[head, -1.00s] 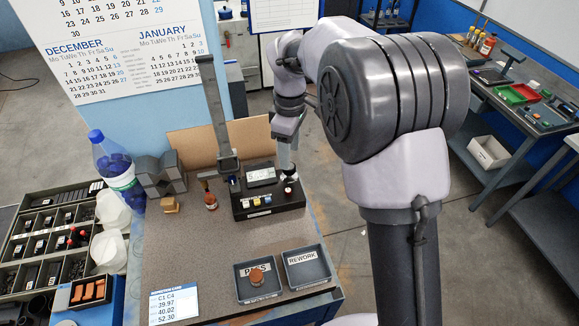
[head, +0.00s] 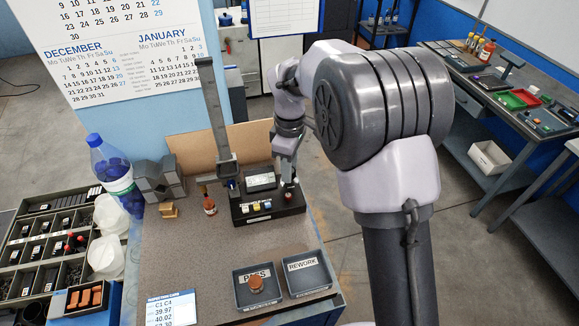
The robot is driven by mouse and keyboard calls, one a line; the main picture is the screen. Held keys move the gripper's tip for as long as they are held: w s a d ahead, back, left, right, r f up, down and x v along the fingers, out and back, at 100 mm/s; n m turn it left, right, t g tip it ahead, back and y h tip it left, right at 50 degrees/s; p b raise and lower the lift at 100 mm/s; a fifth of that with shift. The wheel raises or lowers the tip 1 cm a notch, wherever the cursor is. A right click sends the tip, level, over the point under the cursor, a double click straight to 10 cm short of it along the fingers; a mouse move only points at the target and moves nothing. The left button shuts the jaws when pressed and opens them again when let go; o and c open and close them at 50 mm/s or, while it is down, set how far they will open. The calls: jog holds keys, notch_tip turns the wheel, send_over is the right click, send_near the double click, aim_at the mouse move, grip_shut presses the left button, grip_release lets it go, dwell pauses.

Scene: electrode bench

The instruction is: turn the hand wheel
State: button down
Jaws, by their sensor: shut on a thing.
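A black instrument block (head: 240,212) with a small display (head: 261,182) and a tall grey upright column (head: 216,115) stands at the back of the bench. At its right end is a small dark red, round part (head: 289,195), which I take for the hand wheel; it is mostly covered by my gripper. My gripper (head: 289,184) points down over this end, low at the block, and is shut on the wheel. The fingertips are small and partly hidden, so the exact grip is hard to see.
A PASS tray (head: 243,301) holding an orange-brown piece and a REWORK tray (head: 322,279) stand in front. The middle of the bench is clear.

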jog(key=m, duration=0.3)
jog(key=shift+m+p, duration=0.3)
jog(key=shift+p, duration=0.05)
jog(key=m, duration=0.3)
jog(key=shift+m, duration=0.3)
jog(key=m, duration=0.3)
jog(key=shift+m, duration=0.4)
jog(key=m, duration=0.3)
jog(key=shift+m+b, duration=0.3)
jog(key=shift+b, duration=0.05)
jog(key=m+b, duration=0.1)
jog(key=m, duration=0.4)
jog(key=m+b, duration=0.1)
jog(key=m, duration=0.4)
jog(key=shift+m, duration=0.3)
